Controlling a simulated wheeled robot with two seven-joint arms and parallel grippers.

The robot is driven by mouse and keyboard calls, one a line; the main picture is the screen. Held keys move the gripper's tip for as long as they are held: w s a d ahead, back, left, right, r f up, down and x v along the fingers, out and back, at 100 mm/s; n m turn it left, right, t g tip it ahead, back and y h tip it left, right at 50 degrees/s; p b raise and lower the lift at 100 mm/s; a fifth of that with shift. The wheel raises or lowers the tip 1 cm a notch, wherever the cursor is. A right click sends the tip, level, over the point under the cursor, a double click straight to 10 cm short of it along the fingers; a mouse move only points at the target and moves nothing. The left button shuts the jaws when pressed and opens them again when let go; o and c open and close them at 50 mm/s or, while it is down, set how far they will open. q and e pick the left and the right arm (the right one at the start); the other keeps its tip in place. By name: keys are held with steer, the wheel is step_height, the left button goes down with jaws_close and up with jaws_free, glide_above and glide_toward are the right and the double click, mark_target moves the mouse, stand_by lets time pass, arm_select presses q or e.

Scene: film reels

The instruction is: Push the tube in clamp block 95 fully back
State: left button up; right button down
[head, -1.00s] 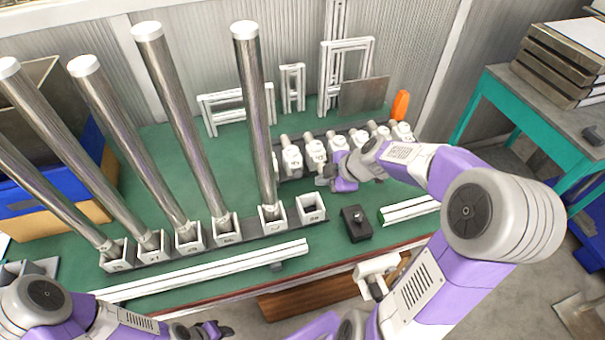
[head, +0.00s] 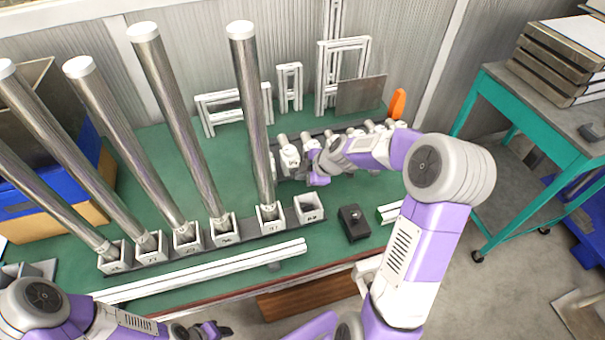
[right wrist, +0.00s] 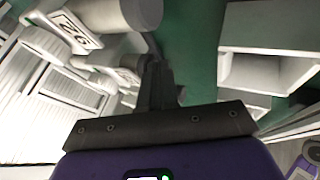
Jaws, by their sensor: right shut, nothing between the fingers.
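A row of white clamp blocks, each with a short pale tube, stands on a dark rail (head: 294,175). The leftmost block (head: 289,159) is just left of my right gripper (head: 309,178). In the right wrist view a labelled clamp block (right wrist: 75,30) shows with a thick tube end (right wrist: 140,12) beside it. Its label is turned around, and I cannot tell surely whether it reads 95. My right gripper is shut and empty, its dark fingers (right wrist: 158,85) beside the blocks; contact is unclear. My left gripper (head: 214,329) is at the bottom edge, its opening unclear.
Tall steel tubes (head: 253,110) stand in numbered sockets to the left. An empty socket (head: 308,209) and a black box (head: 354,222) are in front of the gripper. A white rail (head: 200,272) lies along the table's front. White frames (head: 343,75) stand behind.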

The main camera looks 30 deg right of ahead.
mark_target(297, 167)
steer(key=shift+w+d, duration=0.2)
steer(key=shift+w, duration=0.65)
steer(key=shift+w+d, duration=0.2)
steer(key=shift+w, duration=0.65)
arm_select(q)
steer(key=shift+f, duration=0.1)
arm_select(e)
steer(key=shift+s+a+f+b, duration=0.15)
steer(key=shift+s+b, duration=0.25)
steer(key=shift+b, duration=0.15)
steer(key=shift+s+a+f+b, duration=0.1)
steer(key=shift+s+a+b, duration=0.05)
steer(key=shift+s+b, duration=0.45)
steer(key=shift+s+a+b, duration=0.15)
steer(key=shift+s+b, duration=0.25)
steer(key=shift+s, duration=0.25)
arm_select(q)
steer(key=shift+s+d+f+p, duration=0.35)
steer(key=shift+s+f+p, duration=0.1)
steer(key=shift+p, duration=0.65)
arm_select(e)
steer(key=v, duration=1)
steer(key=shift+s+r, duration=0.3)
